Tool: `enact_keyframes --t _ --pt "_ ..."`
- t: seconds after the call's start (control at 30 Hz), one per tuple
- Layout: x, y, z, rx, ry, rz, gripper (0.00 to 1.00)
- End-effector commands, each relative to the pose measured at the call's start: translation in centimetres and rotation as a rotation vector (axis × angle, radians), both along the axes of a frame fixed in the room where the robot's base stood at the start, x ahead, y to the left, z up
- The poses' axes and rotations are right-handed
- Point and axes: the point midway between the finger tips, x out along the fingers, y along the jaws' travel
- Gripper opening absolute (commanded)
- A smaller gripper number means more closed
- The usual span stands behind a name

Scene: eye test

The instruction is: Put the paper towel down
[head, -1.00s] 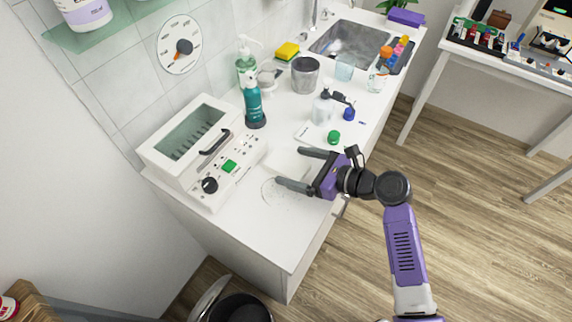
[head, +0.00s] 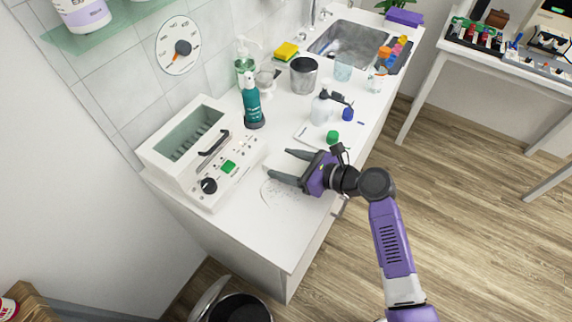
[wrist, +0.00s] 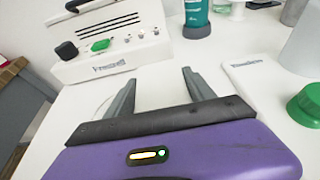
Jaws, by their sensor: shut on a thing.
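My gripper (head: 278,161) is low over the front part of the white counter (head: 270,235), in front of the white machine. It also shows in the wrist view (wrist: 159,77), its two fingers well apart and shut on the paper towel (wrist: 160,90). The towel is white and hardly stands out from the white counter between the fingers. I cannot tell whether it touches the counter. A speckled patch (head: 284,194) with a faint round outline lies on the counter just below the fingers.
The white machine (head: 228,180) stands left of my gripper. A dark bin (head: 238,308) stands below the counter's front edge. Counter right of the speckles is clear.

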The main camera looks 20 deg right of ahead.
Motion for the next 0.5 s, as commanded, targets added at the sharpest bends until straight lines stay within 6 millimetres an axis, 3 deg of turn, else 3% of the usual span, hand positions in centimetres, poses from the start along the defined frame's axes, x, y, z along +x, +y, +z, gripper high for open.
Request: enact_keyframes --t 0.27,0.5 --pt "0.0 0.0 1.1 0.0 -0.003 0.002 0.19" --pt "0.1 0.0 5.2 -0.003 -0.005 0.0 0.19"
